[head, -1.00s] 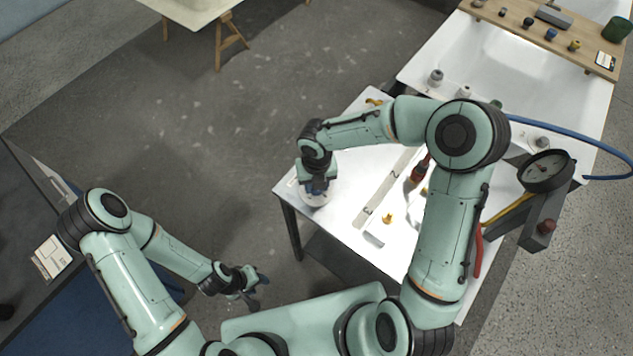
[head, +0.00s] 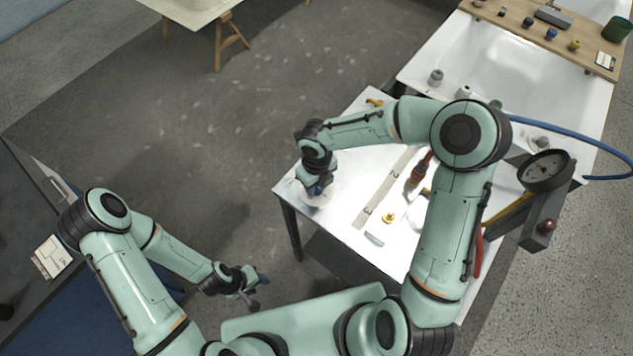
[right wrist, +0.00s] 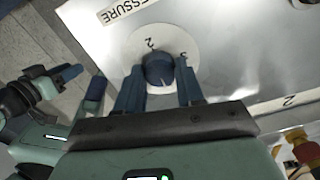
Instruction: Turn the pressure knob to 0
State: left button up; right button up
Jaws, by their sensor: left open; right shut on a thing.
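The pressure knob (right wrist: 158,70) is a round dark blue knob on a pale dial disc with numbers, a 2 and a 3 among them, next to a label (right wrist: 128,8) ending in "ESSURE". My right gripper (right wrist: 160,88) is shut on the knob, one finger on each side. In the head view my right gripper (head: 318,188) is at the left corner of the white table, over the pale dial (head: 316,201), and hides the knob. The knob's pointer cannot be made out. My left gripper (head: 250,284) is open and empty, low and away from the table.
The white table (head: 345,208) holds a red-handled tool (head: 420,168), a small yellow fitting (head: 389,217) and a long flat strip (head: 378,200). The floor left of the table is clear.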

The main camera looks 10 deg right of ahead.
dwell(0.3)
jog(key=o, duration=1)
jog(key=shift+o, duration=0.2)
jog(key=shift+r, duration=0.1)
notch_tip(320, 180, up, 13)
